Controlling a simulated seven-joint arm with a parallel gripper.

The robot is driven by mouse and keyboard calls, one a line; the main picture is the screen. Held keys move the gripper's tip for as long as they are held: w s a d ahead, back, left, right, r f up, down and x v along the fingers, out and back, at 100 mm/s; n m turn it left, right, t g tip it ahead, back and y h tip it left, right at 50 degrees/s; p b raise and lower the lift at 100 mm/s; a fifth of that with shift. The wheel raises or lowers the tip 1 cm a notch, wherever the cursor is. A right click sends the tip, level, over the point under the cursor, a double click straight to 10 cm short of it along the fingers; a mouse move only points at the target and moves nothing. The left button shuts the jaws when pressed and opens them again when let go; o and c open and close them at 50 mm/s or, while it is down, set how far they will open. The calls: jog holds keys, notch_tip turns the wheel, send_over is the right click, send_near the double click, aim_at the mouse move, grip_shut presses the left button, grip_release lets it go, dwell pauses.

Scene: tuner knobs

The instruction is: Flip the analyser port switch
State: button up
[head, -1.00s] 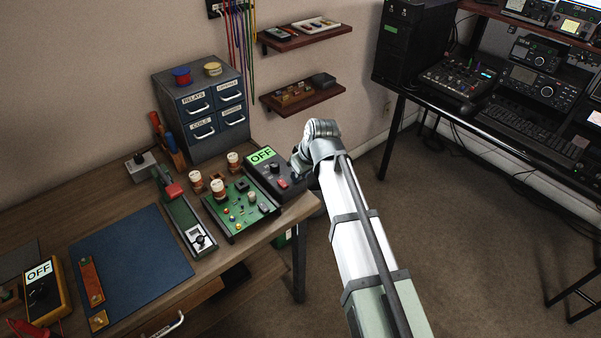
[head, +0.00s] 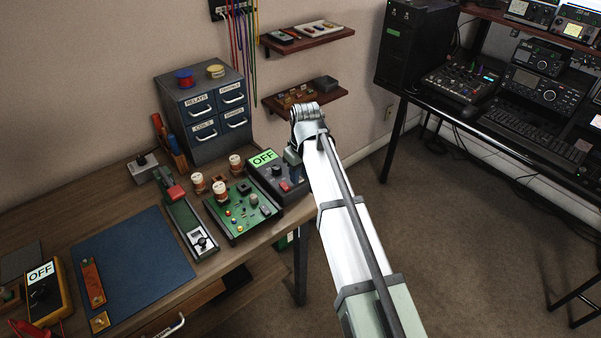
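A dark box with a green display reading OFF (head: 264,159), likely the analyser, sits at the bench's right end. It has a black knob (head: 276,170) and a small red control (head: 285,187) on its face. The lettering is too small to tell which control is the port switch. My gripper (head: 293,157) is at the box's right rear, partly in front of it. My wrist and arm hide part of the box's right side. The fingers are too small and hidden to show whether they are open, or whether they touch the box.
A green circuit board (head: 240,209) with coils is just left of the box. A long device with a lever (head: 188,222), a blue mat (head: 130,262) and a yellow meter (head: 45,292) lie farther left. A drawer cabinet (head: 205,112) and wall shelves (head: 302,97) stand behind.

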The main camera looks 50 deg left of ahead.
aim_at(303, 185)
jog(key=shift+o, duration=1)
jog(key=shift+r, duration=0.1)
notch_tip(303, 185, up, 14)
jog(key=d, duration=0.1)
jog(key=shift+d+f, duration=0.15)
jog(key=shift+f, duration=0.05)
